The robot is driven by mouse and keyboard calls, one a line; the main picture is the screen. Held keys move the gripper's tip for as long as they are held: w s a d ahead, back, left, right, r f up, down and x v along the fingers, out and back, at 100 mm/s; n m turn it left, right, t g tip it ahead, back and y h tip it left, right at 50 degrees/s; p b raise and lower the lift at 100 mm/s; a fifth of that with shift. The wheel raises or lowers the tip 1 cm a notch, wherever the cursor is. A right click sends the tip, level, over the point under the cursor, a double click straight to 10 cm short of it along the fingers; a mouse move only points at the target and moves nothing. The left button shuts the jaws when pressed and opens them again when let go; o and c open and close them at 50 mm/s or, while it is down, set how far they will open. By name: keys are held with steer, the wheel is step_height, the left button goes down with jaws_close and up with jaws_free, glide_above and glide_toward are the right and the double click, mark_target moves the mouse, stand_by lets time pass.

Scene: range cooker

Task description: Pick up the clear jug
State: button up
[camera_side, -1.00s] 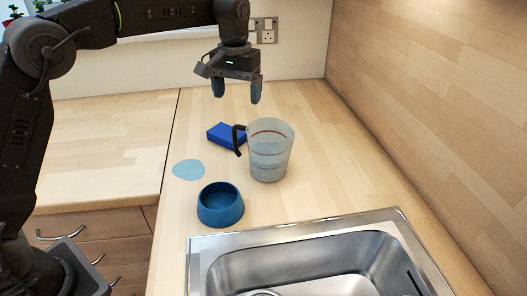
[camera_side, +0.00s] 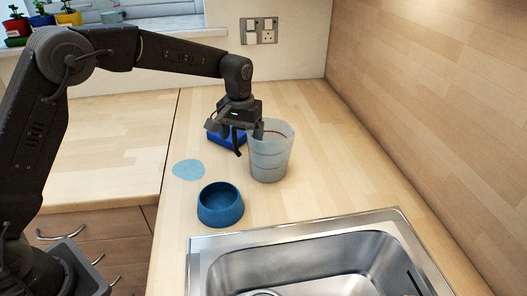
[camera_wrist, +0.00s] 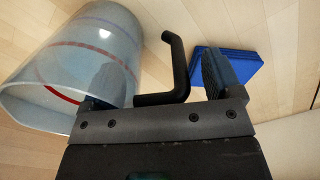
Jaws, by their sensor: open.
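The clear jug (camera_side: 270,158) stands upright on the wooden worktop, with red and dark bands and a black handle (camera_side: 236,141) on its left side. My gripper (camera_side: 241,133) is lowered at the handle side of the jug. In the wrist view the jug (camera_wrist: 75,65) is at the left and its black handle (camera_wrist: 172,72) is between the two fingers of my gripper (camera_wrist: 155,88). One finger is at the jug's wall or inside its rim; I cannot tell which. The other finger is beyond the handle, and the jaws are open.
A blue block (camera_side: 228,140) lies behind the handle, close to my gripper; it also shows in the wrist view (camera_wrist: 236,66). A blue bowl (camera_side: 220,206) and a pale blue disc (camera_side: 188,169) lie nearer. A steel sink (camera_side: 320,262) is in front.

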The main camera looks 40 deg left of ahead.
steer(key=shift+r, duration=0.1)
steer(key=c, duration=1.4)
steer(key=shift+c, duration=0.2)
